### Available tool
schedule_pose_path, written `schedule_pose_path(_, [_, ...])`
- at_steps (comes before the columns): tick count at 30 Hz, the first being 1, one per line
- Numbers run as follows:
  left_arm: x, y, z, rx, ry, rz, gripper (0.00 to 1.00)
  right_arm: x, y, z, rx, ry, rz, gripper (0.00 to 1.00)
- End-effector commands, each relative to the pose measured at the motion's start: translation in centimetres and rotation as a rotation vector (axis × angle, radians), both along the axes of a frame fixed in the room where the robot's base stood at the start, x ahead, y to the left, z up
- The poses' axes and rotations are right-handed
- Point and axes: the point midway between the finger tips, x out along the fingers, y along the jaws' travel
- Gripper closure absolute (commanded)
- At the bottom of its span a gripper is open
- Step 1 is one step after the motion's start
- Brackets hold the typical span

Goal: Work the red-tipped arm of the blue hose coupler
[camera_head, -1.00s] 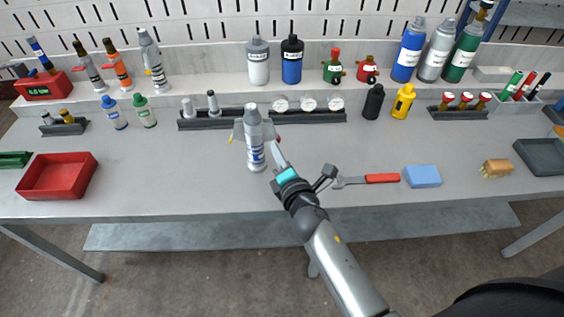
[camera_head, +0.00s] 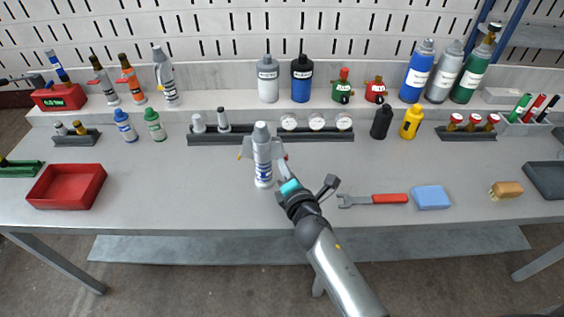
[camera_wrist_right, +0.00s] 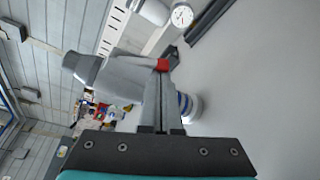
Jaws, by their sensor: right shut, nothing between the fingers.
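The hose coupler (camera_head: 263,165) is a grey upright cylinder with blue bands, standing on the bench in the head view. A yellow tip shows on its left side arm. In the right wrist view, the coupler body (camera_wrist_right: 118,78) lies across the upper left, and the red tip (camera_wrist_right: 162,65) of its other arm shows at the far end of my fingers. My right gripper (camera_head: 282,163) is shut and empty, close against the coupler's right side. I cannot tell whether it touches the red-tipped arm. In the head view the fingers largely hide that tip. My left gripper is not in view.
A dark rack with gauges (camera_head: 316,135) stands behind the coupler. A red-handled wrench (camera_head: 385,199) and a blue sponge (camera_head: 431,197) lie to the right of my arm. A red tray (camera_head: 66,188) stands at the left. The bench between tray and coupler is clear.

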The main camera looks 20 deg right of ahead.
Motion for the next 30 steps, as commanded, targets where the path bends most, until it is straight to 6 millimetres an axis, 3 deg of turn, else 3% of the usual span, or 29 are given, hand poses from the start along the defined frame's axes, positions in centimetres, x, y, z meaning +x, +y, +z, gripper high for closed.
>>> schedule_pose_path(16, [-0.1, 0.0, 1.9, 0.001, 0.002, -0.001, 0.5, -0.2, -0.7, 0.5, -0.12, 0.04, -0.001, 1.0])
schedule_pose_path(30, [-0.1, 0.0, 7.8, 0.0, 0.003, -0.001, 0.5, -0.7, -2.3, 2.0, -0.498, 0.166, 0.0, 1.0])
